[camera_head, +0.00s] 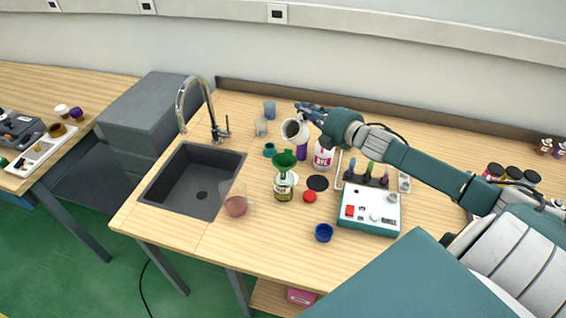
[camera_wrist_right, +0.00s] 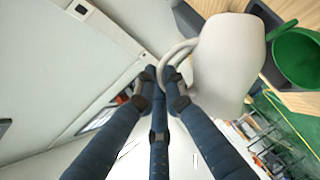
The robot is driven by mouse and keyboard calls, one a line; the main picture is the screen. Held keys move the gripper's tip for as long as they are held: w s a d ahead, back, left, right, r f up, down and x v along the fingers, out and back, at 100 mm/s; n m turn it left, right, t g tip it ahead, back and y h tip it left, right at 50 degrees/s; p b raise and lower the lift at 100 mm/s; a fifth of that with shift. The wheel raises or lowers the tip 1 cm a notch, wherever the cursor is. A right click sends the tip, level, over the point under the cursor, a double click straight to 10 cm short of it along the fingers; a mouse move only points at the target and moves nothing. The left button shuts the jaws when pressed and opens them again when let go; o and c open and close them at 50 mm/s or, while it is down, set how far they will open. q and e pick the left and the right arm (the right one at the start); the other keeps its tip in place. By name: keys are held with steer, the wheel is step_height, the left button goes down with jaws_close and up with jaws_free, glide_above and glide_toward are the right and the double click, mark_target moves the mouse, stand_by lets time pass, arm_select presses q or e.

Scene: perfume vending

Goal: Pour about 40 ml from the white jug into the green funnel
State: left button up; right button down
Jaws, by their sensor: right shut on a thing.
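The white jug (camera_head: 303,134) is tilted in the air, its mouth facing left and toward the camera, above and just behind the green funnel (camera_head: 284,158). The funnel sits in the neck of a labelled glass bottle (camera_head: 284,188) on the table. My right gripper (camera_head: 312,114) is shut on the jug's handle. In the right wrist view my fingers (camera_wrist_right: 160,85) close at the handle, the jug (camera_wrist_right: 228,65) fills the middle right, and the funnel (camera_wrist_right: 296,58) is beyond it. No stream of liquid shows. The jug's contents cannot be seen. My left gripper is not in view.
A beaker with reddish liquid (camera_head: 236,205) stands left of the bottle, by the sink (camera_head: 190,180). A red-labelled bottle (camera_head: 323,156), red cap (camera_head: 310,196), blue cup (camera_head: 324,232) and a teal-and-white device (camera_head: 369,208) stand to the right.

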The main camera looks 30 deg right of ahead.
steer(key=shift+r, duration=0.1)
stand_by(0.4)
steer(key=shift+w+d+r+m+p, duration=0.15)
steer(key=shift+d+r+m+p, duration=0.15)
steer(key=shift+p, duration=0.25)
steer(key=shift+w+d+f, duration=0.15)
steer(key=shift+d+f, duration=0.15)
steer(key=shift+f, duration=0.2)
steer(key=w+d+f+m+g+y+b, duration=0.1)
steer(key=w+d+f+m+g+y, duration=0.1)
steer(key=d+f+m, duration=0.3)
steer(key=shift+d+f+m+y+b, duration=0.4)
steer(key=shift+d+f, duration=0.1)
steer(key=shift+f, duration=0.35)
steer(key=shift+s, duration=0.1)
stand_by(1.6)
